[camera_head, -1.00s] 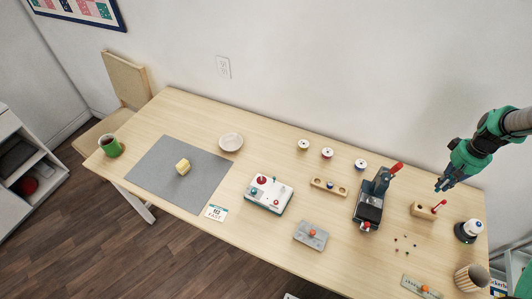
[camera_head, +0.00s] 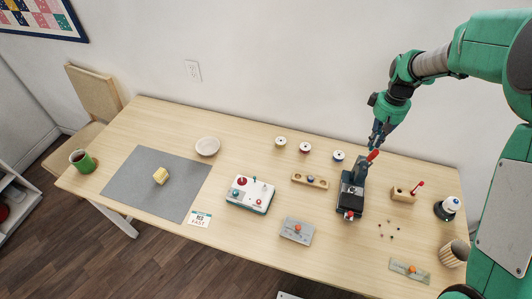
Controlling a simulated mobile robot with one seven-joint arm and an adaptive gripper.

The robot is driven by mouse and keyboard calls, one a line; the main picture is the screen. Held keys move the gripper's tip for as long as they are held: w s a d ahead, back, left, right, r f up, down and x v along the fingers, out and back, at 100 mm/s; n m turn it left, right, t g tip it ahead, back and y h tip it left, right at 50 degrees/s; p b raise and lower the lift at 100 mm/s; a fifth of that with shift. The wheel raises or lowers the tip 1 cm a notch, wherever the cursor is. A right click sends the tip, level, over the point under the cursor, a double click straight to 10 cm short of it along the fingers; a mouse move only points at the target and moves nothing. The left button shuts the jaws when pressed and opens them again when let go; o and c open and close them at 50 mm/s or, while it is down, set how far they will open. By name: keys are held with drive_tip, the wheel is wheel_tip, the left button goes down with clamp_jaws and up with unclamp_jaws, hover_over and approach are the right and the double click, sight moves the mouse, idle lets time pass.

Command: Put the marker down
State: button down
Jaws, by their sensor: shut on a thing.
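My gripper (camera_head: 378,138) is above the back right part of the table, fingers pointing down. In this view it is just above the red handle of the dark press; I cannot tell how far apart they are in depth. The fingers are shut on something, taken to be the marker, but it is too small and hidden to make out. A wooden block (camera_head: 402,196) with a red-tipped stick (camera_head: 417,187) standing in it is right of the press (camera_head: 350,198).
The wooden table (camera_head: 330,255) also holds a white-topped bottle (camera_head: 447,208), a ribbed cup (camera_head: 454,253), a wooden holder (camera_head: 310,180), several small spools, a control box (camera_head: 250,195) and a grey mat (camera_head: 150,200). Small beads lie right of the press. The front middle is fairly clear.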

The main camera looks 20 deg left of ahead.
drive_tip(key=s+a+n+b, duration=0.15)
drive_tip(key=s+a, duration=0.35)
drive_tip(key=a, duration=0.7)
drive_tip(key=s+a+n+p, duration=0.1)
drive_tip(key=s+a+n, duration=0.25)
drive_tip(key=a, duration=0.75)
drive_tip(key=s+a+n+b, duration=0.15)
drive_tip(key=s+a, duration=0.35)
drive_tip(key=a, duration=0.7)
drive_tip(key=s+a+n, duration=0.4)
drive_tip(key=s+a, duration=0.6)
drive_tip(key=s, duration=0.4)
drive_tip(key=s+a+n, duration=0.3)
drive_tip(key=s+a, duration=0.7)
drive_tip(key=s, duration=0.3)
wheel_tip(320, 180, down, 16)
drive_tip(key=shift+a+b, duration=0.2)
drive_tip(key=shift+b, duration=0.25)
drive_tip(key=b, duration=0.3)
hover_over(174, 204)
drive_tip(key=shift+f, duration=0.8)
drive_tip(key=shift+d+f, duration=0.1)
drive_tip(key=shift+f+b, duration=0.6)
drive_tip(key=shift+f, duration=1.05)
